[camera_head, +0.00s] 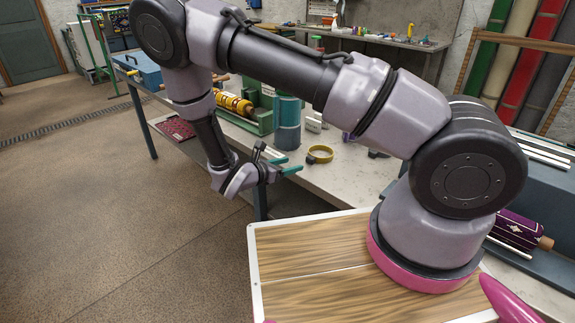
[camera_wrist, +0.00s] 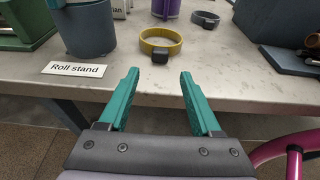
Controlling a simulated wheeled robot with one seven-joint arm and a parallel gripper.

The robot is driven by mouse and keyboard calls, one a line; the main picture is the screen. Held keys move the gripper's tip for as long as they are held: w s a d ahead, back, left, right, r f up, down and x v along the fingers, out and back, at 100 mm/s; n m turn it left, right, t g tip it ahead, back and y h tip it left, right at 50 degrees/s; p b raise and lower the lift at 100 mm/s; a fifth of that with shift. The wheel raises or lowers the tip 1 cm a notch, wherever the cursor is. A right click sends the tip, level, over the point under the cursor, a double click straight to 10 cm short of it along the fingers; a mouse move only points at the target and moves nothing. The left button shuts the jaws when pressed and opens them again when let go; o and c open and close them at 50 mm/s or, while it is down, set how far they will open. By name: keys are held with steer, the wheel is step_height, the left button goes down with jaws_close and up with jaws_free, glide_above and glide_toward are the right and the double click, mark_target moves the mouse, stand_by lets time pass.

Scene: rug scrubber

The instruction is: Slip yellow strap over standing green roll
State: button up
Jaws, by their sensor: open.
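The yellow strap (camera_head: 318,160) is a closed ring lying on the bench. In the wrist view, the strap (camera_wrist: 174,48) has a dark buckle facing me, just beyond and between my fingertips. A green-teal roll (camera_head: 287,108) stands upright in a blue-grey holder (camera_head: 288,137). My gripper (camera_head: 284,165) is open and empty at the bench's front edge. Its teal fingers also show in the wrist view (camera_wrist: 160,73), apart from the strap.
A grey strap (camera_wrist: 205,19) and a purple roll (camera_wrist: 166,8) are farther back on the bench. A green machine with a yellow roller (camera_head: 234,103) stands left of the roll. A dark blue stand (camera_wrist: 284,62) is at right. Bench surface around the yellow strap is clear.

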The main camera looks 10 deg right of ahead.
mark_target(309, 160)
steer(key=shift+x, duration=5)
jaws_close()
steer(key=shift+r, duration=2.6)
